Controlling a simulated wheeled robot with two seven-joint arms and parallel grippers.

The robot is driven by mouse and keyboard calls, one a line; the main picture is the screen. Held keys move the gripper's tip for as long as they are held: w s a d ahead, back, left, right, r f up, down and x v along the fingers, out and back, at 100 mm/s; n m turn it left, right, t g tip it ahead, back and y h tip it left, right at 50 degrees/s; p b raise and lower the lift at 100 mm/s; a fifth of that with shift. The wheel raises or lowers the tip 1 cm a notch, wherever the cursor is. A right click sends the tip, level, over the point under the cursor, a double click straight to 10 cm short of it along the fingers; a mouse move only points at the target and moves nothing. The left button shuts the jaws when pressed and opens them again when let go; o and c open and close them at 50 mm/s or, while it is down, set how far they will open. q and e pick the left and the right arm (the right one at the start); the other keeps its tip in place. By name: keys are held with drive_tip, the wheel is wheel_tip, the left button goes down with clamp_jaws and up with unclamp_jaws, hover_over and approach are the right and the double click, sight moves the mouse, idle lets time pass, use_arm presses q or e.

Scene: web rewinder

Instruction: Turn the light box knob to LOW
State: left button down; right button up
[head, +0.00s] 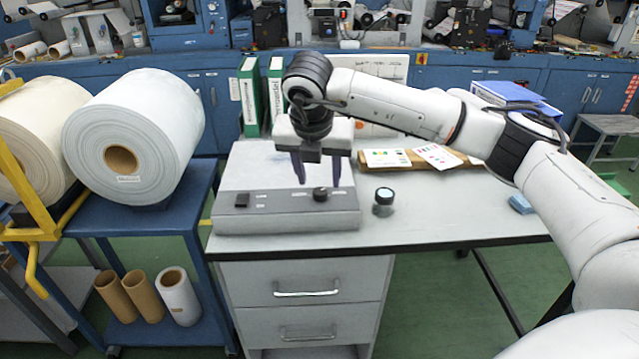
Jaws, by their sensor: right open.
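The light box (284,221) is a grey, low box with a pale sloped top, on the left part of the white desk. Its black round knob (320,194) is on the front strip, right of the middle. A dark square switch (242,200) is at the strip's left. The small labels by the knob are too small to read, so its setting cannot be told. My right gripper (319,180) points down above the light box, its two dark fingers apart and empty. The fingertips are just above and behind the knob, seemingly not touching it. My left gripper is not in view.
A small dark jar with a pale lid (384,197) stands right of the light box. A cardboard tray (420,160) with colour cards and a blue block (521,204) lie farther right. Green binders (250,97) stand behind. Large paper rolls (135,135) are at left.

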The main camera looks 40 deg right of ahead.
sight(320, 191)
drive_tip(key=shift+x, duration=2.25)
drive_tip(key=shift+c, duration=0.6)
drive_tip(key=c, duration=0.9)
drive_tip(key=shift+c, duration=0.2)
